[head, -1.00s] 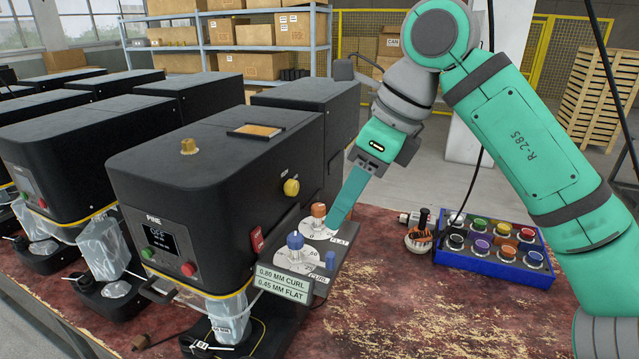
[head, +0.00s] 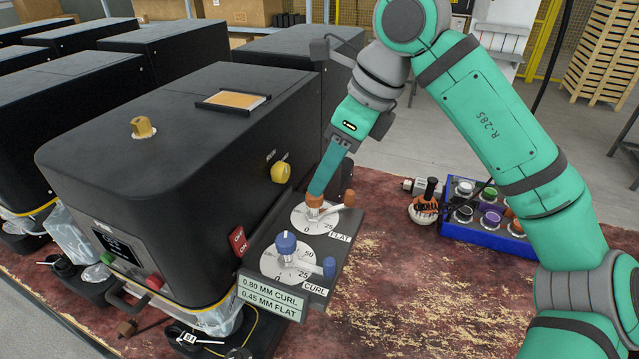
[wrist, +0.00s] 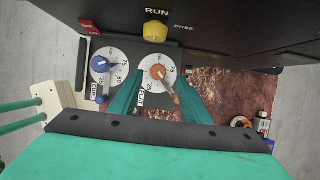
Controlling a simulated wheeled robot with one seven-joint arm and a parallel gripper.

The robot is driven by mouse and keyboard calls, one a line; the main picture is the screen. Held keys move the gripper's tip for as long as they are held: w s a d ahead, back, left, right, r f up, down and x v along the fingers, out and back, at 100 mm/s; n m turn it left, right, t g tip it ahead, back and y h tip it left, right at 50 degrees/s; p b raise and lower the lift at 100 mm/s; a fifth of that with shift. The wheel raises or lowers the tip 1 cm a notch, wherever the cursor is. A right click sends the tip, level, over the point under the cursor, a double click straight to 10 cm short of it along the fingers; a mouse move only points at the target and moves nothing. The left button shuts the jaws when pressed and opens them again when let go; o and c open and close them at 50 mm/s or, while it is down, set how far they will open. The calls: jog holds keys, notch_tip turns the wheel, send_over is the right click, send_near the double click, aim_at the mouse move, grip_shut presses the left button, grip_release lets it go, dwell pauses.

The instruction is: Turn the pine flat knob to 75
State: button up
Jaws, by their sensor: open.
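The flat knob is orange (head: 314,201) and sits on a white dial beside the FLAT label (head: 340,237), on the panel of the PINE machine. Its orange-tipped lever (head: 349,198) points right in the head view. In the wrist view the knob (wrist: 158,72) lies between my two teal fingers, with the lever slanting down and right; a 75 mark shows at the dial's right. The exact setting cannot be read. My gripper (head: 317,190) is open, reaching down at the flat knob; it also shows in the wrist view (wrist: 160,82). Contact cannot be told.
The blue curl knob (head: 286,243) with its blue lever (head: 329,267) stands close in front. A yellow RUN knob (head: 281,172) juts from the machine side.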

aim_at(315, 204)
jog(key=x, duration=0.3)
jog(key=shift+s+a+f, duration=0.1)
jog(key=shift+a+f, duration=0.2)
jog(key=shift+d+f, duration=0.1)
jog(key=shift+f, duration=0.35)
jog(key=c, duration=1)
